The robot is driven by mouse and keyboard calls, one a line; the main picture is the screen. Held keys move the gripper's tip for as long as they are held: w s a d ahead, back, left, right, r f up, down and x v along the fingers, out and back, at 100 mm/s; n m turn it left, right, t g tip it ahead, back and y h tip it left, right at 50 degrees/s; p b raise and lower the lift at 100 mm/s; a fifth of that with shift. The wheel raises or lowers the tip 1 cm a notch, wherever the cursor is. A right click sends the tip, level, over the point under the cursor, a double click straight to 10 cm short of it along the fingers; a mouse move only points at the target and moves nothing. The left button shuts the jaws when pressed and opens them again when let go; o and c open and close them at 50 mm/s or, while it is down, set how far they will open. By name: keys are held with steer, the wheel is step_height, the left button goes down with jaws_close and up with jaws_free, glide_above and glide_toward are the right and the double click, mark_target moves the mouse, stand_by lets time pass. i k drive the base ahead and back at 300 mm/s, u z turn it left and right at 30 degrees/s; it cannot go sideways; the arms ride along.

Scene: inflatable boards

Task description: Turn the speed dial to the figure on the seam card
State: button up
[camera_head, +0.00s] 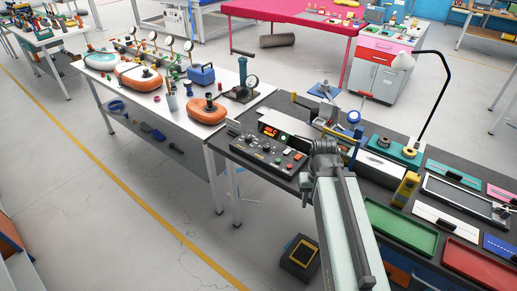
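A black control box (270,152) sits on the dark bench. It has a lit red display (269,131) and several knobs and buttons along its sloped face. Which knob is the speed dial is too small to tell, and the figures on the display are not readable. Flat cards with marks lie at the right of the bench: a white card (445,222), a blue card (500,245) and a green-blue card (453,173). I cannot tell which is the seam card. My arm reaches up beside the box's right end; my gripper's fingers cannot be made out there.
A green tray (400,228) and a red tray (474,262) lie at the bench's front right. A yellow device (405,188) stands near them. A black lamp (437,100) rises behind. A white table (150,95) with orange inflatables stands left; open floor lies in front.

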mark_target(266, 147)
steer(key=u, duration=0.35)
steer(key=i, duration=0.5)
steer(key=u, duration=0.35)
steer(key=k, duration=1.15)
steer(key=u, duration=0.35)
steer(key=i, duration=1.55)
steer(key=u, duration=0.75)
